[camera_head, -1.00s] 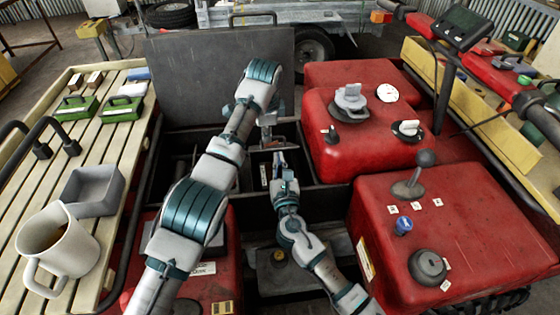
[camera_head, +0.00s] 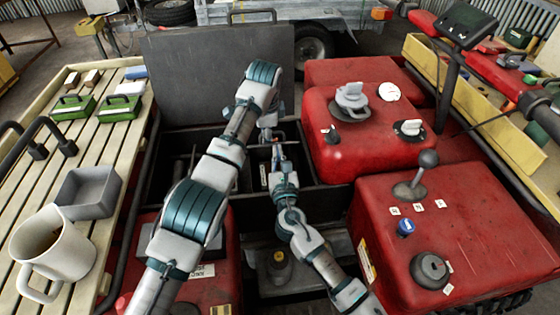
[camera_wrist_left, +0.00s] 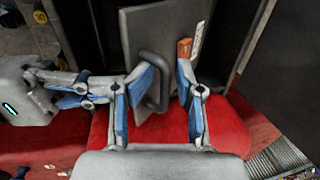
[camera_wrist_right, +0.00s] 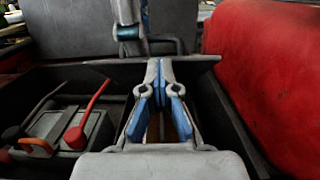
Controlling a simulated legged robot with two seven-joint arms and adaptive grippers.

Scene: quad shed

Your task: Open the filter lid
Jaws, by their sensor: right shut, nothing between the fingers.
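A grey plate that looks like the filter lid (camera_wrist_left: 150,25) stands tilted in the left wrist view, with a dark loop handle (camera_wrist_left: 153,80) on its face. My left gripper (camera_wrist_left: 166,66) is open, one finger on each side of the handle. In the head view my left gripper (camera_head: 267,120) and my right gripper (camera_head: 277,150) meet over the dark bay, and the lid there is mostly hidden.
A battery with red and black leads (camera_wrist_right: 60,125) sits in the left bay. Red housings (camera_head: 370,130) with knobs stand close on the right. A large grey panel (camera_head: 215,70) rises behind. A slatted rack (camera_head: 100,150) with a mug (camera_head: 55,245) lies left.

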